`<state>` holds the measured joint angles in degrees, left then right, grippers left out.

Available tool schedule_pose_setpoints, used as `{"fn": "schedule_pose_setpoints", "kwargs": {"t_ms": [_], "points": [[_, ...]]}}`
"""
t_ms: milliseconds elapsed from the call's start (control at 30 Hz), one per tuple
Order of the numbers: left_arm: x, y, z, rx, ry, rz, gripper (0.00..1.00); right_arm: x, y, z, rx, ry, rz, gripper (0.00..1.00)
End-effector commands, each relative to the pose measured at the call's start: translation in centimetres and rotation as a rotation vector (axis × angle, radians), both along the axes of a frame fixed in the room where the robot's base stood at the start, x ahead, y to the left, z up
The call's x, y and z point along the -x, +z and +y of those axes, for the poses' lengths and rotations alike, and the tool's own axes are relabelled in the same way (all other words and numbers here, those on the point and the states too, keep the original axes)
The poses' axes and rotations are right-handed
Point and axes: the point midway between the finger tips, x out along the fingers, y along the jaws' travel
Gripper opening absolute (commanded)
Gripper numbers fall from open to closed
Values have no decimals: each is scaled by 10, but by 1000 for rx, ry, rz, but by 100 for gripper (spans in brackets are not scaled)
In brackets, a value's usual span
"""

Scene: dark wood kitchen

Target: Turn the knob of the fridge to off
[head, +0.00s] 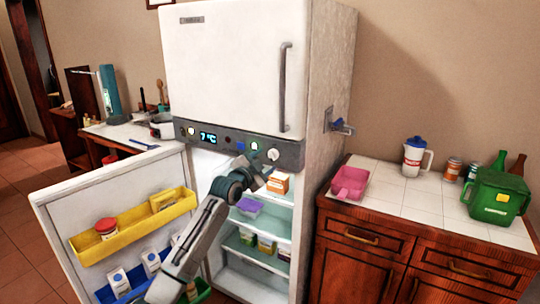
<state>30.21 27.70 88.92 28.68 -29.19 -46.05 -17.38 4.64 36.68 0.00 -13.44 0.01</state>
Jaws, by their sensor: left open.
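The white fridge (225,60) stands in the middle with its lower door (120,195) swung open to the left. A grey control strip between the upper and lower parts carries a lit display (208,137) reading 7 °C, several small buttons and a round white knob (272,154) near its right end. The knob's pointer setting is too small to read. My left gripper (264,168) is open, just below and left of the knob, in front of the lower compartment. I cannot tell whether it touches the knob. My right gripper is out of view.
Fridge shelves hold an orange-white carton (278,183) and a purple tub (249,205). The door has a yellow bin (135,232). The right counter (390,192) holds a pink scoop (350,183) and a green container (497,195).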

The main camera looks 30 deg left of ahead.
Motion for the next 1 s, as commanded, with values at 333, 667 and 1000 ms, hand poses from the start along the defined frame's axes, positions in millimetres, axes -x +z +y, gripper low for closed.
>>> {"fn": "schedule_pose_setpoints", "kwargs": {"t_ms": [333,667,1000], "points": [[-41,0,0,1,1,1,55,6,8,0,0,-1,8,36],[-45,-1,0,0,1,1,55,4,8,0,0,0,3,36],[-45,-1,0,0,1,1,12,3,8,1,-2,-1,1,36]]}}
